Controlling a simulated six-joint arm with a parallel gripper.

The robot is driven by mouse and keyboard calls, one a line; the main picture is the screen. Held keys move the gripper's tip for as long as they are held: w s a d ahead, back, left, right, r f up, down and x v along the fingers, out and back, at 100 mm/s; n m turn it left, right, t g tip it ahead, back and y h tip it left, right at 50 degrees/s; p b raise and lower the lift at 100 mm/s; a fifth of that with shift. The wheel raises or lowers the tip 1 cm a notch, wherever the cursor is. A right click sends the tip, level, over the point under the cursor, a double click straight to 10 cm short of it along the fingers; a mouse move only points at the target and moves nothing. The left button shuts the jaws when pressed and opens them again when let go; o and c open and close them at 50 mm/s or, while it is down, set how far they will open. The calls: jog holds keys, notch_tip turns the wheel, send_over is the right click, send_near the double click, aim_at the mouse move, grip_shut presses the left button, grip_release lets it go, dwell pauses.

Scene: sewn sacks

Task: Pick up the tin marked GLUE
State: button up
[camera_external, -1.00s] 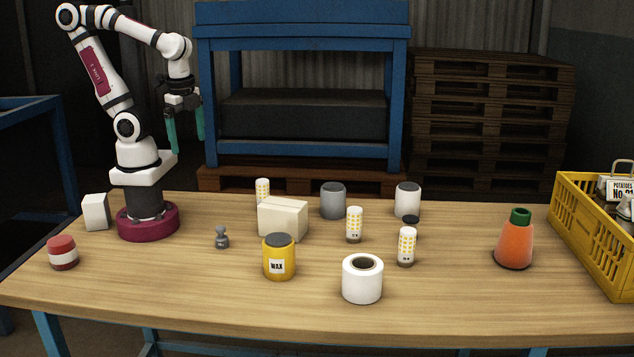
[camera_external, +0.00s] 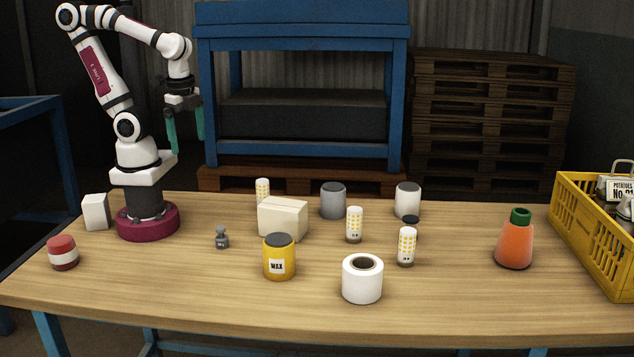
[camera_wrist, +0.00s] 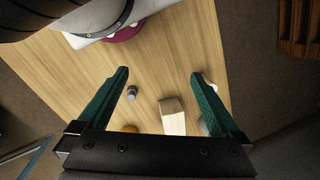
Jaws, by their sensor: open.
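No tin with a readable GLUE mark shows in either view. A yellow tin (camera_external: 279,262) with a dark lid is marked WAX and stands front of the table's middle. A grey tin (camera_external: 333,203) and a white tin (camera_external: 407,198) with a grey lid stand farther back, with no lettering visible on them. My gripper (camera_external: 186,138) is raised above the table at the left, apart from everything. In the wrist view my gripper (camera_wrist: 159,75) has its green fingers wide apart with nothing between them at the tips.
A cream box (camera_external: 282,222) stands behind the yellow tin. A small grey weight (camera_external: 221,239), patterned shakers (camera_external: 354,224), a white roll (camera_external: 362,281) and an orange bottle (camera_external: 514,242) stand about. A yellow crate (camera_external: 590,240) is at right. The front left table is mostly clear.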

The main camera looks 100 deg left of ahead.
dwell(0.3)
jog(key=w+d+f+n+t+h, duration=0.2)
jog(key=w+n+t, duration=0.15)
jog(key=w, duration=1.85)
jog(key=n+t+y, duration=0.2)
jog(key=n+t, duration=0.2)
jog(key=t, duration=0.3)
send_near(397, 193)
jog(key=d, duration=0.5)
jog(key=w+a+f+y, duration=0.1)
jog(key=w+a, duration=0.1)
jog(key=w+a+f+n+t, duration=0.1)
jog(key=f, duration=0.1)
jog(key=w+a+f+n+t+y, duration=0.1)
jog(key=w+a+f, duration=0.1)
jog(key=shift+w+a+f+t+y, duration=0.1)
jog(key=shift+w+a+t+y, duration=0.2)
jog(key=shift+a, duration=0.1)
jog(key=x, duration=0.6)
jog(key=c, duration=1.4)
jog(key=shift+w, duration=0.1)
grip_shut()
